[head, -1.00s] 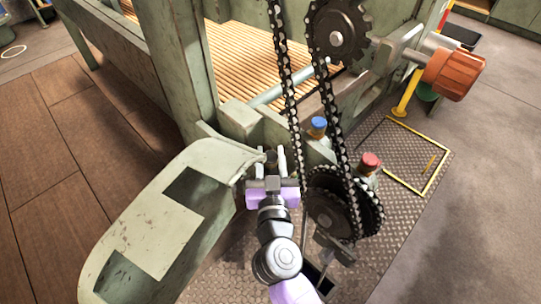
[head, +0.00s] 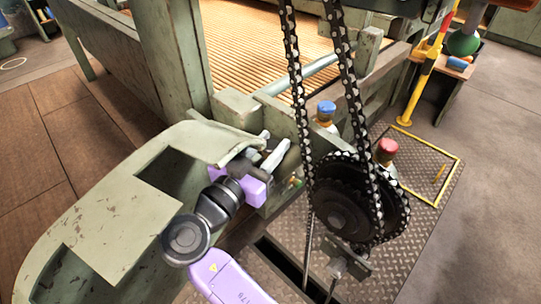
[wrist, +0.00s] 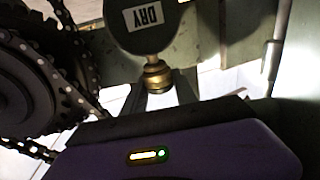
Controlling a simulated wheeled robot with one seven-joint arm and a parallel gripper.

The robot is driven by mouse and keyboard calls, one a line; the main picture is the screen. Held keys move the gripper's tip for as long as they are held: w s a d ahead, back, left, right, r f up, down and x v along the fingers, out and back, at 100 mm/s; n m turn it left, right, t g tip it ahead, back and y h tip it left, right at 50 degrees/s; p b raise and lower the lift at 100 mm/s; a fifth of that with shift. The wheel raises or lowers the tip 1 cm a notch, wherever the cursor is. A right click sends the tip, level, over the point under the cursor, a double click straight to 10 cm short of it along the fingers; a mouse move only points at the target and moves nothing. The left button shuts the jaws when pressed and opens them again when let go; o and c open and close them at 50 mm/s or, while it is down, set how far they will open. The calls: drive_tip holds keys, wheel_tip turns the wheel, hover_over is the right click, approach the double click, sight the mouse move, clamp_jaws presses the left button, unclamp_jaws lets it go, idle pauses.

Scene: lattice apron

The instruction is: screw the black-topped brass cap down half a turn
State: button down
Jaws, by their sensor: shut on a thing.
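In the wrist view a brass cap (wrist: 156,76) sits between the two fingers of my gripper (wrist: 158,94), just beyond the purple palm. A dark rounded piece (wrist: 148,30) with a white "DRY" label adjoins the brass. My gripper is shut on the cap. In the head view my gripper (head: 267,148) reaches in beside the pale green guard, fingers pointing up and right. The cap is hidden there by the fingers and palm, and its thread cannot be seen.
A chain and sprocket (head: 345,205) are close to my gripper's right. The pale green guard (head: 90,245) lies to the left. Open floor is at far right.

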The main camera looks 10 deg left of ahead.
drive_tip(key=shift+m+g+h+b, duration=0.9)
drive_tip(key=shift+m+h+b, duration=0.2)
drive_tip(key=shift+h, duration=0.7)
drive_tip(key=c, duration=1)
unclamp_jaws()
drive_tip(key=shift+o, duration=0.2)
drive_tip(key=shift+r+y+p, duration=0.1)
drive_tip(key=shift+y+p, duration=0.3)
drive_tip(key=shift+p, duration=0.05)
